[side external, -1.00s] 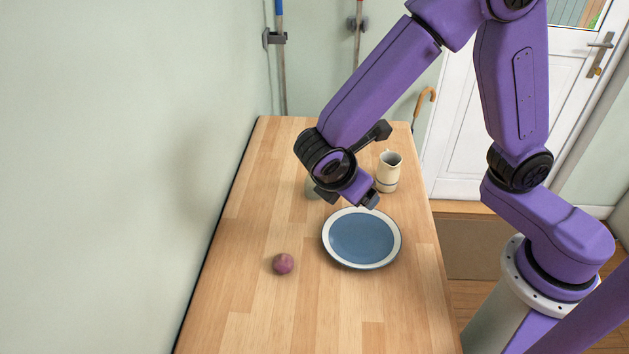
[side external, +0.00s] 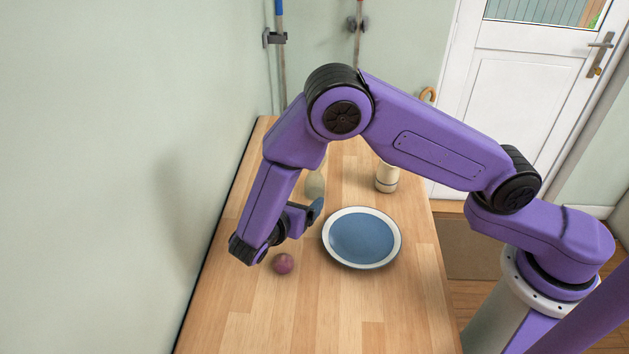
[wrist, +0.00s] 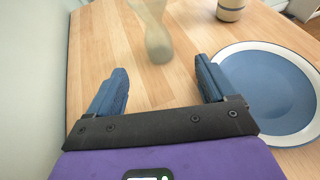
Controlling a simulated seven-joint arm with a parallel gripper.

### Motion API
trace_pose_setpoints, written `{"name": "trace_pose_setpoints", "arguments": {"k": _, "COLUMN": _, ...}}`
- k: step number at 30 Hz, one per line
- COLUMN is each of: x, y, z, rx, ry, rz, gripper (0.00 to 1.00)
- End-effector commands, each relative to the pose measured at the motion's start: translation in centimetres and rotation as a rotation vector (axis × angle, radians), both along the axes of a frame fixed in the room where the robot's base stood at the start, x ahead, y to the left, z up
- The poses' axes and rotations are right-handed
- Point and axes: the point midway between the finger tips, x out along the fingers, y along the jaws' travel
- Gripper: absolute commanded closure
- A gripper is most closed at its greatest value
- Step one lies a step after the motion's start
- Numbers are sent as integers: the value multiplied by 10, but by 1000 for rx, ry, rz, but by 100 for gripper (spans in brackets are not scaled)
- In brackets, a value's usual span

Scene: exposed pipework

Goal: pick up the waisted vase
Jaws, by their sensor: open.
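The waisted vase (side external: 315,184) is a pale grey-green vessel that stands on the wooden table, with its upper part hidden behind my arm in the side view. In the wrist view the vase (wrist: 156,36) is ahead of my gripper, between the lines of the two fingers, with its top cut off by the frame edge. My gripper (wrist: 160,72) is open with its blue fingers spread and nothing between them. In the side view my gripper (side external: 316,208) is low over the table, on the near side of the vase, and a gap shows between them in the wrist view.
A blue plate with a white rim (side external: 362,238) lies right of my gripper. A cream jug (side external: 386,178) stands behind the plate, right of the vase. The wall borders the table's left side; the near table is clear.

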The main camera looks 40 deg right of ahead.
Motion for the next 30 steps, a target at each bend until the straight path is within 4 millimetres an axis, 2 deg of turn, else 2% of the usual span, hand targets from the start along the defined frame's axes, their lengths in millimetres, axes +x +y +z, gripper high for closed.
{"name": "trace_pose_setpoints", "arguments": {"k": 3, "x": 10, "y": -20, "z": -9, "rx": -1, "ry": 1, "rz": -4, "gripper": 16}}
{"name": "trace_pose_setpoints", "arguments": {"k": 9, "x": 24, "y": -46, "z": -22, "rx": 0, "ry": 0, "rz": -2, "gripper": 16}}
{"name": "trace_pose_setpoints", "arguments": {"k": 17, "x": 32, "y": -59, "z": -29, "rx": 0, "ry": 0, "rz": -1, "gripper": 16}}
{"name": "trace_pose_setpoints", "arguments": {"k": 24, "x": 47, "y": -81, "z": -47, "rx": 0, "ry": 0, "rz": -3, "gripper": 16}}
{"name": "trace_pose_setpoints", "arguments": {"k": 30, "x": 54, "y": -93, "z": -53, "rx": 2, "ry": -1, "rz": 0, "gripper": 16}}
